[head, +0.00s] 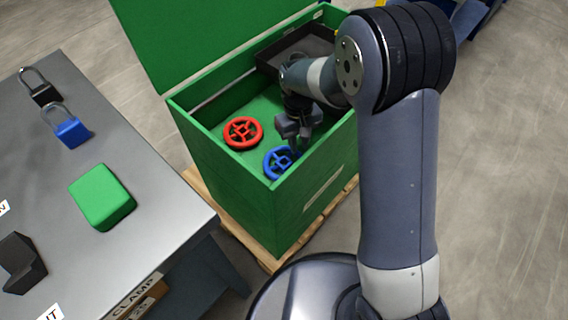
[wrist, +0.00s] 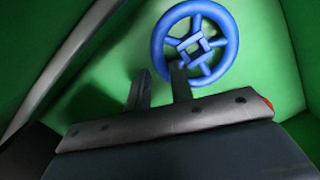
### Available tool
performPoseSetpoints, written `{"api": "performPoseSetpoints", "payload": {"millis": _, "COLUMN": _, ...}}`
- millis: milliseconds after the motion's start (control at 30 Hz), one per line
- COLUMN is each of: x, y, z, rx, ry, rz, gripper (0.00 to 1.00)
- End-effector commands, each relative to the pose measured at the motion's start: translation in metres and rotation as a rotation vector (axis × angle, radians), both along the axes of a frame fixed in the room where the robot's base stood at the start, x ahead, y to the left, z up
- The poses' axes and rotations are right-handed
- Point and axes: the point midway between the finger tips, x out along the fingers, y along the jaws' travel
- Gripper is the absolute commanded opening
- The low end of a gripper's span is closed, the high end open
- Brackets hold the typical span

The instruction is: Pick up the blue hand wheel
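The blue hand wheel (head: 268,164) lies on the floor of the green box, near its front corner. In the wrist view the blue wheel (wrist: 232,46) shows nearly whole, with its spokes and square hub. My gripper (head: 294,144) is inside the box, above and beside the wheel, and hides part of it in the head view. In the wrist view my gripper (wrist: 161,69) has its two fingers apart with nothing between them. The right finger overlaps the wheel's near rim; I cannot tell whether it touches.
A red hand wheel (head: 243,132) lies left of the blue one in the green box (head: 240,190). The box walls stand close around my gripper. A dark tray (head: 300,48) sits at the box's far end. A grey table (head: 150,205) with padlocks and a green block stands left.

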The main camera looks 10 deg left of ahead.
Motion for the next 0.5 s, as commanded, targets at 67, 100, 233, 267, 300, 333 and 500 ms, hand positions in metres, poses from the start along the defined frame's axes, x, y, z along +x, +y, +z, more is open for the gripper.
{"api": "performPoseSetpoints", "payload": {"millis": 67, "x": -0.001, "y": 0.000, "z": -0.012, "rx": -0.001, "ry": 0.002, "rz": 0.000, "gripper": 0.22}}
{"api": "performPoseSetpoints", "payload": {"millis": 100, "x": -0.001, "y": -0.001, "z": -0.018, "rx": -0.001, "ry": 0.002, "rz": 0.000, "gripper": 0.22}}
{"api": "performPoseSetpoints", "payload": {"millis": 233, "x": -0.002, "y": -0.002, "z": -0.039, "rx": -0.001, "ry": 0.002, "rz": 0.000, "gripper": 0.22}}
{"api": "performPoseSetpoints", "payload": {"millis": 267, "x": -0.003, "y": -0.002, "z": -0.043, "rx": -0.002, "ry": 0.002, "rz": 0.000, "gripper": 0.22}}
{"api": "performPoseSetpoints", "payload": {"millis": 300, "x": -0.003, "y": -0.002, "z": -0.046, "rx": -0.002, "ry": 0.002, "rz": 0.000, "gripper": 0.22}}
{"api": "performPoseSetpoints", "payload": {"millis": 333, "x": -0.003, "y": -0.002, "z": -0.048, "rx": -0.001, "ry": 0.002, "rz": 0.000, "gripper": 0.22}}
{"api": "performPoseSetpoints", "payload": {"millis": 500, "x": -0.003, "y": -0.002, "z": -0.048, "rx": 0.000, "ry": 0.000, "rz": 0.000, "gripper": 0.22}}
